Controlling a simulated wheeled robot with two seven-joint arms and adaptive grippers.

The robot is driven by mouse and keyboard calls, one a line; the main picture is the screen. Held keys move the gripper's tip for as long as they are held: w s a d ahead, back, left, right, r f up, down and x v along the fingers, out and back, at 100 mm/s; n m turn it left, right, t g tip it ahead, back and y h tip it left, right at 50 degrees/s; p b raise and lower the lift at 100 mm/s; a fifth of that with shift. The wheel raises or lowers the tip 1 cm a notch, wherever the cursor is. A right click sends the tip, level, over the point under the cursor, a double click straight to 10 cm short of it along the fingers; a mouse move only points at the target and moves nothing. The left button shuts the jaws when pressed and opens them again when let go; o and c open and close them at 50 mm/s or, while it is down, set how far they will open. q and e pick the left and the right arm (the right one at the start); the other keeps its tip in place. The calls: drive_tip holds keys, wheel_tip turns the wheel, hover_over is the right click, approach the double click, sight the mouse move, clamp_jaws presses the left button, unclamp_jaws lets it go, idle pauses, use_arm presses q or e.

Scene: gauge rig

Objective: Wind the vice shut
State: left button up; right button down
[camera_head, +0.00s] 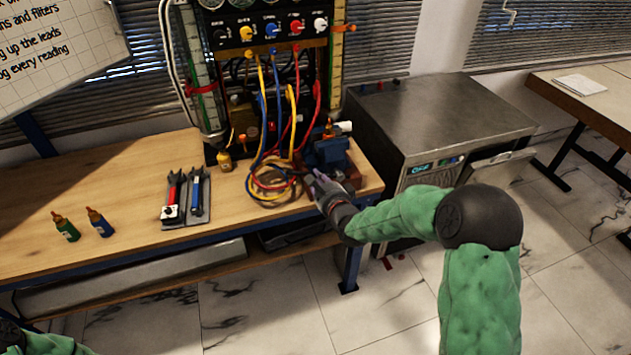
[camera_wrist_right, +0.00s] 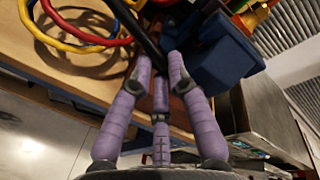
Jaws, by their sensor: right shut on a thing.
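The blue vice (camera_head: 328,152) stands at the right end of the wooden bench, and its blue body shows in the right wrist view (camera_wrist_right: 222,62). My right gripper (camera_head: 318,184) is at the vice's near side. In the right wrist view its lilac fingers (camera_wrist_right: 160,66) are closed around a dark bar, the vice handle (camera_wrist_right: 150,42), whose gripped part is partly hidden by the fingers. I cannot tell how wide the vice's jaws stand. Of my left arm only a part shows at the lower left of the head view; its gripper is out of sight.
Coiled red, yellow and blue hoses (camera_head: 268,182) lie beside the vice, below the gauge panel (camera_head: 270,30). A grey metal cabinet (camera_head: 440,115) stands right of the bench.

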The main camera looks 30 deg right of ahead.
drive_tip(key=shift+s+a+f, duration=0.1)
drive_tip(key=shift+s+f, duration=0.15)
drive_tip(key=shift+f, duration=0.15)
drive_tip(key=c, duration=1.3)
unclamp_jaws()
drive_tip(key=shift+s, duration=0.1)
drive_tip(key=shift+o, duration=0.6)
drive_tip(key=shift+s+r, duration=0.15)
drive_tip(key=shift+r, duration=0.1)
drive_tip(key=v, duration=1.1)
drive_tip(key=shift+s+r, duration=0.2)
drive_tip(key=shift+s, duration=0.15)
